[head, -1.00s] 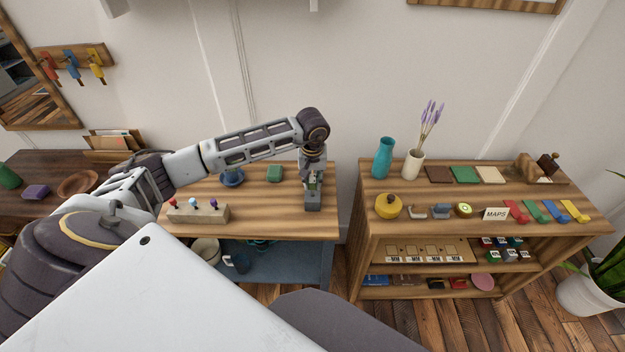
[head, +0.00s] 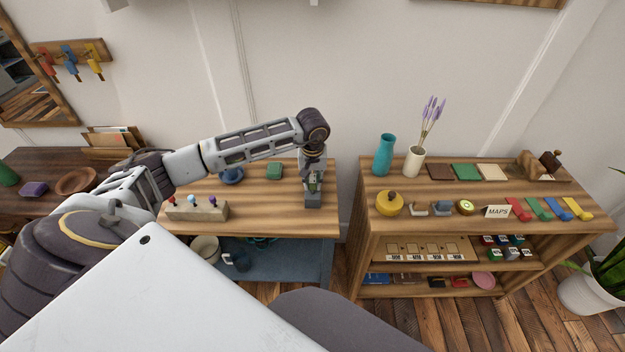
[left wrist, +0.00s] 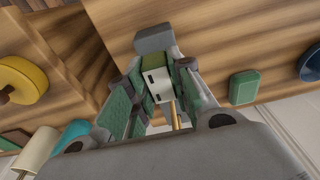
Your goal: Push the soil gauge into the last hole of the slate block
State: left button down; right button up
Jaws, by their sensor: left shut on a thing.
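My left gripper (head: 314,182) is over the right end of the left wooden table, pointing down. In the left wrist view, its green-padded fingers (left wrist: 158,88) are closed around a small white-faced, olive-topped piece (left wrist: 158,80), which looks like the soil gauge. A thin brass-coloured rod (left wrist: 174,112) shows beside it. A dark grey block (head: 313,200), likely the slate block, sits just in front of the fingers; it also shows in the left wrist view (left wrist: 153,39). Its holes are hidden, and I cannot tell whether the gauge touches it. My right gripper is not in view.
A pale block (head: 197,213) with red, light blue and purple pegs stands at the table's front left. A green box (head: 274,171) and a blue bowl (head: 232,175) lie behind.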

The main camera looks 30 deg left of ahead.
pick_arm(q)
jog(key=shift+f, duration=0.3)
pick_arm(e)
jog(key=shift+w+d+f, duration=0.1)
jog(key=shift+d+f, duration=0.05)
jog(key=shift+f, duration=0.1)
pick_arm(q)
jog(key=c, duration=1.2)
grip_release()
jog(key=shift+o, duration=0.2)
jog(key=shift+r, duration=0.9)
jog(key=shift+s+d+r, duration=0.1)
jog(key=shift+s+r, duration=0.1)
jog(key=shift+r, duration=1.35)
jog(key=shift+s+d+r, duration=0.1)
jog(key=shift+s+r, duration=0.05)
jog(key=shift+r, duration=1.4)
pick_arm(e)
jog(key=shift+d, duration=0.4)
pick_arm(q)
jog(key=shift+r, duration=0.2)
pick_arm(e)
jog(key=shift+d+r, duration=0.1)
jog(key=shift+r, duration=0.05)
